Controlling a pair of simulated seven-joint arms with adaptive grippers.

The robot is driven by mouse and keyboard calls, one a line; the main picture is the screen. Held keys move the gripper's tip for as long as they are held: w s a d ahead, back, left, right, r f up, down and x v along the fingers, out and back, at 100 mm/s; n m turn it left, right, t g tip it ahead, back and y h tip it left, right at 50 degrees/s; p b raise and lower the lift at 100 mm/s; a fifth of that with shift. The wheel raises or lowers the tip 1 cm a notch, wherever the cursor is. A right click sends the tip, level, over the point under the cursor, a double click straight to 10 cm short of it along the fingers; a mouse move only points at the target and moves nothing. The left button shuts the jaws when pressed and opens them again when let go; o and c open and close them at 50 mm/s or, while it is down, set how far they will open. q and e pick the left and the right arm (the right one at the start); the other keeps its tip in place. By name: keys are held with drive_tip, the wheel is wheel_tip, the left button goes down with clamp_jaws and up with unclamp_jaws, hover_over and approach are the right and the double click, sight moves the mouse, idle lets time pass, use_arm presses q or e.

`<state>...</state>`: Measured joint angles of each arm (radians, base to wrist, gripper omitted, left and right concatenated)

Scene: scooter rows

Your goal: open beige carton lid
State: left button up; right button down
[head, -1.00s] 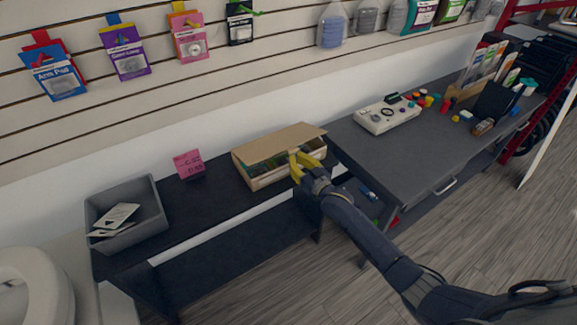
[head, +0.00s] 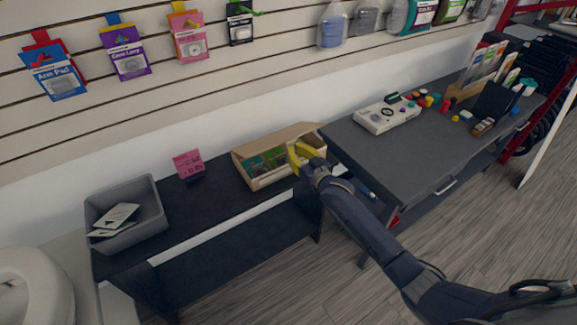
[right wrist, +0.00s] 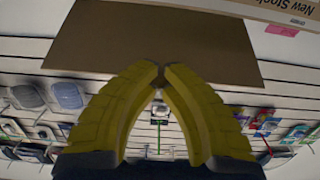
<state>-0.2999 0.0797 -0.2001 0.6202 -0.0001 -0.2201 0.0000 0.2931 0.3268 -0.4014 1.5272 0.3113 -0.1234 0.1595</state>
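The beige carton (head: 271,178) sits on the black shelf unit against the wall. Its lid (head: 272,141) is tilted up and back on the far side, so green and other small contents show inside. In the right wrist view the lid is a brown panel (right wrist: 150,40) filling the upper middle. My right gripper (head: 298,153) has yellow fingers and is at the carton's right end, over the opening. In the right wrist view its fingertips (right wrist: 160,74) come together in front of the panel, with nothing clearly held between them. My left gripper is not in view.
A grey bin (head: 140,229) with cards and a pink sign (head: 188,163) stand left of the carton. A dark table (head: 385,155) with a white device (head: 388,115) is to the right. Packages hang on the slatted wall behind.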

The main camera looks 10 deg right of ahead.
sight(289, 139)
drive_tip(key=shift+w+r, duration=0.15)
drive_tip(key=shift+r, duration=0.2)
idle(0.4)
drive_tip(key=shift+w+a+r, duration=0.3)
drive_tip(key=shift+w+r, duration=0.5)
drive_tip(key=shift+w+a+r, duration=0.3)
drive_tip(key=shift+w+r, duration=0.45)
drive_tip(key=shift+r, duration=0.05)
drive_tip(key=shift+w, duration=0.1)
drive_tip(key=shift+r+x, duration=0.2)
drive_tip(key=shift+x, duration=0.6)
drive_tip(key=shift+r+x, duration=0.2)
drive_tip(key=shift+x, duration=0.6)
drive_tip(key=shift+r+x, duration=0.2)
drive_tip(key=shift+x, duration=0.55)
drive_tip(key=shift+w+a, duration=0.1)
drive_tip(key=shift+w, duration=0.05)
drive_tip(key=shift+x, duration=2.3)
drive_tip(key=shift+w+r, duration=0.1)
